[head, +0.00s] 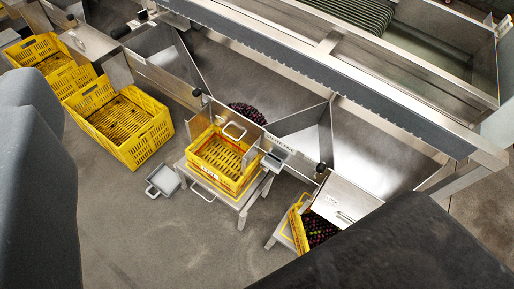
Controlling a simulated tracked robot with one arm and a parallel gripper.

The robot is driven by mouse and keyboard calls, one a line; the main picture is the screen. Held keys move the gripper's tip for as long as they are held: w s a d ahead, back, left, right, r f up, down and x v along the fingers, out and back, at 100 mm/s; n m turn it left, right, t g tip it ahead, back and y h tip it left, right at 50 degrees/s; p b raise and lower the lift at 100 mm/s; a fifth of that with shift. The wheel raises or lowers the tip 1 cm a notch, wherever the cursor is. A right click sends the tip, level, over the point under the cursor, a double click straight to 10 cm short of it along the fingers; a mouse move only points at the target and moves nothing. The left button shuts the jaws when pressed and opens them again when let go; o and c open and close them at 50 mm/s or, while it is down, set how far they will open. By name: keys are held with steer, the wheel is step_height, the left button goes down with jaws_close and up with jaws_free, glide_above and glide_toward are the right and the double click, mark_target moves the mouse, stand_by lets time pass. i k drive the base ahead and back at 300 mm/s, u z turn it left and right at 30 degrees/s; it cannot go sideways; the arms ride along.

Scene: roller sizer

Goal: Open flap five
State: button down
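The sizer's metal outlet chutes run diagonally across the picture. A metal flap (238,131) with a bar handle closes the middle chute, and dark round fruit (247,113) lies behind it. Another metal flap (345,201) with a handle is at the lower right, above a yellow crate (298,228) holding dark fruit (320,230). I cannot read any flap number, so I cannot tell which is flap five. My gripper's fingertips do not show. Large dark parts, probably mine, cover the left edge and lower right corner and hide what is behind them.
An empty yellow crate (218,162) sits on a metal stand (243,203) below the middle chute. A small grey pan (162,181) lies on the floor. Several empty yellow crates, one nearest (145,143), stand at the left. The concrete floor at lower centre is clear.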

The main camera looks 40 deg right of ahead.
mark_target(246, 132)
steer(key=z, duration=0.25)
steer(key=k, duration=1.15)
steer(key=z, duration=0.65)
steer(key=i, duration=1.8)
steer(key=u, duration=0.65)
